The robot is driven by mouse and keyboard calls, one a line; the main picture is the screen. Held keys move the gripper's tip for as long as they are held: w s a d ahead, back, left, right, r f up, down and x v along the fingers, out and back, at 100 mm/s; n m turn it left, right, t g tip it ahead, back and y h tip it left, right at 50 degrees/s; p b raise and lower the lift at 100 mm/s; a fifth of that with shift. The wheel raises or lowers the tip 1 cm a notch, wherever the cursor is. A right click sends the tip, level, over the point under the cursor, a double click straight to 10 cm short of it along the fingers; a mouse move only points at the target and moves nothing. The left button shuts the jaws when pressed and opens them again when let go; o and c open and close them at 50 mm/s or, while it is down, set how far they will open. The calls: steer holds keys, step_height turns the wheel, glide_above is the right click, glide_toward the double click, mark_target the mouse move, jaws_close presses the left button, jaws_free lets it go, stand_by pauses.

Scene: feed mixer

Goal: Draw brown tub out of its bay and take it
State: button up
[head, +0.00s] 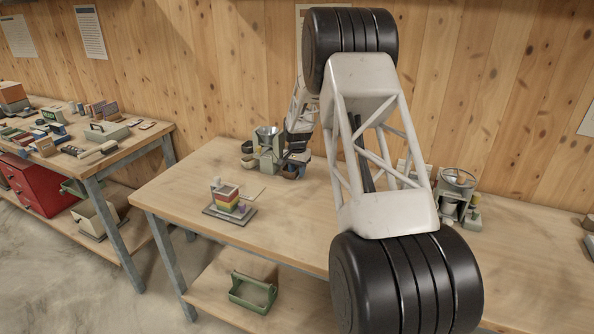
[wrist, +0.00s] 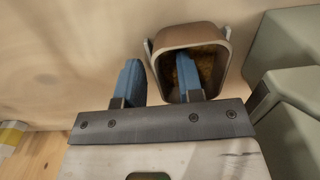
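The brown tub (wrist: 165,37) shows in the wrist view, with golden-brown grainy feed (wrist: 207,68) inside. My gripper (wrist: 158,68) has its two blue fingers apart. One finger reaches into the tub's mouth and the other is outside, left of its near-left wall. That wall lies between the fingers, with a gap visible to each, so the gripper looks open. The grey-green mixer body (wrist: 290,45) is right of the tub.
A board with coloured blocks (head: 228,200) is on the table's near left. A second device with a metal bowl (head: 457,182) stands right of my arm. A green carrier (head: 252,291) is on the lower shelf.

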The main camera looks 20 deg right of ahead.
mark_target(286, 190)
jaws_close()
steer(key=shift+s+a, duration=0.15)
steer(key=shift+s, duration=0.05)
steer(key=shift+s+a, duration=3.4)
steer(key=shift+s, duration=0.05)
steer(key=shift+f, duration=0.1)
steer(key=shift+o, duration=0.2)
jaws_free()
steer(key=shift+r, duration=0.2)
